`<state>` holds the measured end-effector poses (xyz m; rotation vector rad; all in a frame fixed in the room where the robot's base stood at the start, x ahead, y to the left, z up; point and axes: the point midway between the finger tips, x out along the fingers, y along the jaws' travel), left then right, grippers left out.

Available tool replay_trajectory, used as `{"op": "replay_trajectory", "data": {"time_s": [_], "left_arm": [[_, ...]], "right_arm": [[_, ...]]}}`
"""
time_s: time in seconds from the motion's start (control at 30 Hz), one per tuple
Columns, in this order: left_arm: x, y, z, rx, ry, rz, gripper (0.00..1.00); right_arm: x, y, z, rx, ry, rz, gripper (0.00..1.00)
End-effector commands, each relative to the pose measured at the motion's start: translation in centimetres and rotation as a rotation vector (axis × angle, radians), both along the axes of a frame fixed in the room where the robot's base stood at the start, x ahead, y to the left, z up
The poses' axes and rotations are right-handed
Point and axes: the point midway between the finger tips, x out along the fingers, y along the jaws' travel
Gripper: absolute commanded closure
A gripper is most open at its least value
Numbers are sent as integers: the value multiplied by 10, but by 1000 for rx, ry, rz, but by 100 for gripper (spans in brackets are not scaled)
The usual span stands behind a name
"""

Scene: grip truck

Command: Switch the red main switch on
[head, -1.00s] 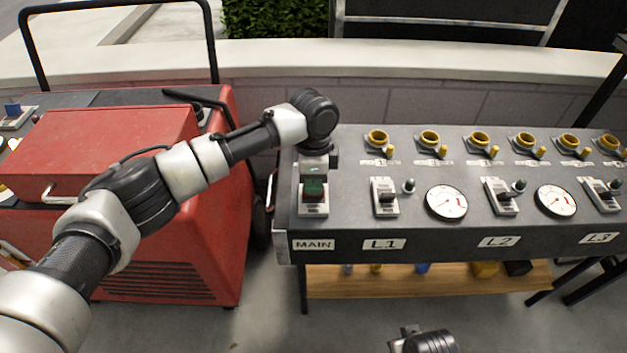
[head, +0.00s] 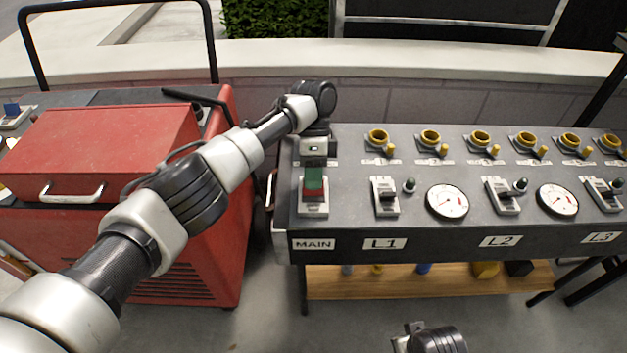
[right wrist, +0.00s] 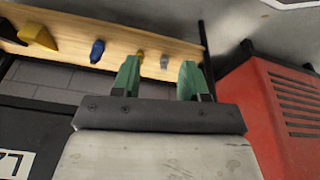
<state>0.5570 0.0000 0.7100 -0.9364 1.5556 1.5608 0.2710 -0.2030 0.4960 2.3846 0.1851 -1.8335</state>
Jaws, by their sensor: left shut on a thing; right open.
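The red main switch (head: 314,197) sits on its light base plate above the "MAIN" label at the left end of the dark panel (head: 340,225). My left gripper (head: 314,181) is over it from the far side, with its green fingertips shut on the switch. The fingers hide the upper part of the switch, so its exact position is hard to tell. My right gripper (right wrist: 158,80) is open and empty in the right wrist view. A part of my right arm shows at the bottom of the head view, in front of the panel.
The panel also bears black switches (head: 386,196), round gauges (head: 447,201) and yellow sockets (head: 429,138). A wooden shelf (head: 400,283) with small coloured things lies below. A red machine (head: 130,140) stands left of the panel. The floor in front is clear.

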Motion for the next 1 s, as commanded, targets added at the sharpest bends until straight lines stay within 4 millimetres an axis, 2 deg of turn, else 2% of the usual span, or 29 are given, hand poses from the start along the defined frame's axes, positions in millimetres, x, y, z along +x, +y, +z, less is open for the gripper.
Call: {"op": "replay_trajectory", "data": {"time_s": [0.13, 0.43, 0.47, 0.6, 1.0], "left_arm": [[1, 0, 1, -4, 12, 2, 100], [1, 0, 1, -4, 14, 1, 100], [1, 0, 1, -4, 14, 1, 84], [1, 0, 1, -4, 15, 1, 63], [0, 0, 0, -2, 17, 0, 62]], "right_arm": [[0, 0, 10, 0, -5, -1, 56], [0, 0, 12, 0, -4, -1, 56], [0, 0, 12, 0, -4, -1, 56], [0, 0, 12, 0, -4, -1, 56], [0, 0, 11, 0, -5, -1, 56]]}}
